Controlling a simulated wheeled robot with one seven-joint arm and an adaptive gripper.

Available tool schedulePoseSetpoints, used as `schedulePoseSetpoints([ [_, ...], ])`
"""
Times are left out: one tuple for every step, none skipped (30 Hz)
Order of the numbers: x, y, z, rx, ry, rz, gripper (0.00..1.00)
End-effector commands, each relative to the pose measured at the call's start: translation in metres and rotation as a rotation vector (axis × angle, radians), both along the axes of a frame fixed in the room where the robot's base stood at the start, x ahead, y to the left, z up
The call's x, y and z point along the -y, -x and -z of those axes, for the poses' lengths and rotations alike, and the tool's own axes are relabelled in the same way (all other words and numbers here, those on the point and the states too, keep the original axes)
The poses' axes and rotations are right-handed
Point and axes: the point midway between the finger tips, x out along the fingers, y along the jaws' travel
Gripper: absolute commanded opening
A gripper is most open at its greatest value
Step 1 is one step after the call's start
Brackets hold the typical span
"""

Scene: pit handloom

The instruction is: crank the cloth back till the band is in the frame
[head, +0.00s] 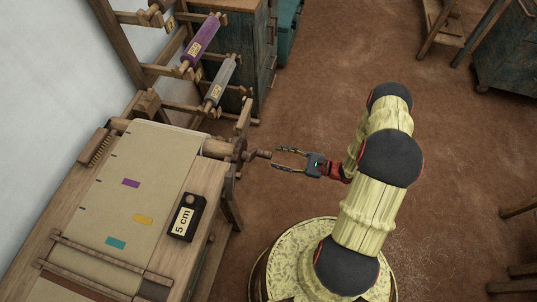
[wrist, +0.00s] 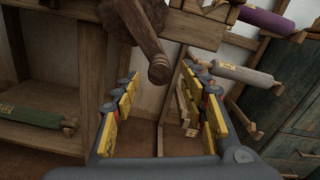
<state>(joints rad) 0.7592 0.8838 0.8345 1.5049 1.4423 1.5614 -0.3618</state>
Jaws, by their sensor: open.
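The tan cloth (head: 146,175) lies over the loom with a purple patch (head: 131,183), an orange patch (head: 143,219) and a teal patch (head: 115,243) on it. A wooden frame of bars (head: 90,255) crosses the cloth at the lower left, just below the teal patch. The crank handle (head: 262,154) sticks out from the right end of the cloth roller (head: 216,147). My gripper (head: 275,159) is open and empty, its fingertips just right of the handle. In the wrist view the handle's round end (wrist: 160,70) shows between and beyond the open fingers, apart from them.
A black block marked 5 cm (head: 186,218) lies on the loom's right board. Purple (head: 201,40) and grey (head: 219,82) rolls sit on a rack behind. A green roll (wrist: 32,117) shows at the left of the wrist view. The brown floor (head: 290,110) around my gripper is clear.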

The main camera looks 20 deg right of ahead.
Motion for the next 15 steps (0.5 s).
schedulePoseSetpoints([
  [-0.008, -0.004, 0.001, 0.0, 0.0, -0.005, 0.43],
  [-0.012, -0.007, 0.001, 0.0, 0.0, -0.005, 0.43],
  [-0.017, -0.011, 0.001, 0.0, 0.001, -0.006, 0.43],
  [-0.021, -0.013, 0.001, 0.0, 0.0, -0.005, 0.43],
  [-0.024, -0.016, 0.001, 0.0, 0.0, -0.005, 0.43],
  [-0.028, -0.019, 0.001, 0.0, 0.0, -0.005, 0.43],
  [-0.031, -0.021, 0.001, 0.0, 0.0, -0.005, 0.43],
  [-0.033, -0.023, 0.001, 0.0, 0.0, -0.005, 0.43],
  [-0.036, -0.025, 0.001, 0.0, 0.0, -0.005, 0.43],
  [-0.038, -0.027, 0.001, -0.001, 0.001, -0.004, 0.43],
  [-0.04, -0.028, 0.001, 0.0, 0.001, -0.003, 0.43],
  [-0.041, -0.03, 0.0, 0.0, 0.001, -0.003, 0.43],
  [-0.043, -0.03, 0.0, 0.0, 0.001, -0.003, 0.43],
  [-0.043, -0.031, 0.0, 0.0, 0.001, -0.003, 0.43],
  [-0.044, -0.031, 0.0, 0.0, 0.001, -0.003, 0.43],
])
